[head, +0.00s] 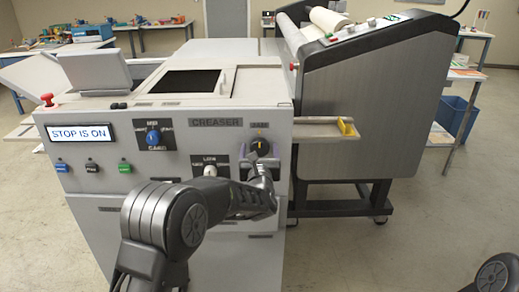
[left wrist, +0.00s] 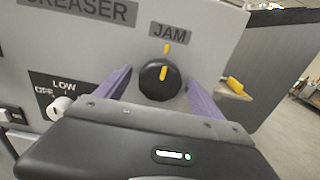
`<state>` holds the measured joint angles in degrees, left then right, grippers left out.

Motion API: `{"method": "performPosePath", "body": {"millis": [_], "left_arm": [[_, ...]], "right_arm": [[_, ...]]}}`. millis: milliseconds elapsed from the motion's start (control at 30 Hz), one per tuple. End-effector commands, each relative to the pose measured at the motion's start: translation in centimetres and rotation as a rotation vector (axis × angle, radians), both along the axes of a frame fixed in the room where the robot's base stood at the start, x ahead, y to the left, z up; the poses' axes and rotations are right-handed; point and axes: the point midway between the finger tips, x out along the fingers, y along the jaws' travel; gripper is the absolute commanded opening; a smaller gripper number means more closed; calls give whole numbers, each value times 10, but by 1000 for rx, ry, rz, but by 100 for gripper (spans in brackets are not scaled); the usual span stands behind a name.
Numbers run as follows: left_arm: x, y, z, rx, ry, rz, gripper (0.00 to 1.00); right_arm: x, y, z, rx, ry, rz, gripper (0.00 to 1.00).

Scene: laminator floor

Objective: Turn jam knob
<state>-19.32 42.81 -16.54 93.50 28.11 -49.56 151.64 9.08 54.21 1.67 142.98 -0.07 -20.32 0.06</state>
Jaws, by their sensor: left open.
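The jam knob (head: 260,146) is a round black dial with a yellow pointer mark, on the front panel of the grey creaser (head: 190,110), under a JAM label. In the left wrist view the knob (left wrist: 159,80) has its yellow mark near upright, close below a yellow mark on the panel. My left gripper (head: 261,158) is at the knob; its two purple fingers (left wrist: 160,88) stand apart, one on each side of the knob, with gaps visible. Whether the fingertips touch the panel I cannot tell. A dark part of my right arm shows at the lower right; its gripper is out of view.
A white LOW/OFF knob (left wrist: 61,107) sits left of the jam knob. A blue knob (head: 153,137), several buttons and a STOP IS ON display (head: 81,132) are further left. A tray with a yellow block (head: 347,126) juts out at right, before the dark laminator (head: 375,100).

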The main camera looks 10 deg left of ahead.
Motion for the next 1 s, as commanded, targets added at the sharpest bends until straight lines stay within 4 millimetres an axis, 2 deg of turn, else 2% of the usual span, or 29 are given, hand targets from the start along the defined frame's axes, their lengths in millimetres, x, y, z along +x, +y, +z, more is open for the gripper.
{"method": "performPosePath", "body": {"millis": [133,900,1000], "left_arm": [[0,0,0,0,0,0,78],[0,0,0,1,-1,0,16],[0,0,0,2,0,0,16]], "right_arm": [[0,0,0,0,0,0,36],[0,0,0,0,0,0,36],[0,0,-1,0,0,0,36]]}}
